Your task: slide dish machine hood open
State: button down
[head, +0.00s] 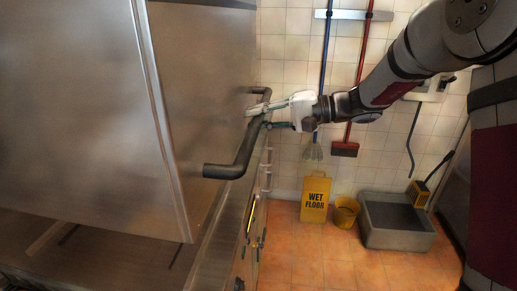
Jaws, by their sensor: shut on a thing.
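The dish machine hood (95,85) is a large box of brushed steel that fills the left of the head view. A dark bar handle (246,150) stands out from its right-hand face on bent ends. My gripper (258,108) reaches in from the right and is shut on the handle near its far part. The fingertips partly cover the bar there. The hood's lower edge sits above the steel machine bed, with a dark open space showing between them at the lower left.
A yellow wet floor sign (315,198), a yellow bucket (346,212) and a grey floor sink (397,222) stand by the tiled back wall. A broom (345,148) hangs on a wall rack. The orange tiled floor (330,262) in front is clear.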

notch_tip(320, 180, up, 11)
jog(key=shift+f+p, duration=0.2)
jog(key=shift+p, duration=0.6)
jog(key=c, duration=1.4)
grip_release()
jog(key=shift+c, duration=0.2)
jog(key=shift+d, duration=0.1)
jog(key=v, duration=1.2)
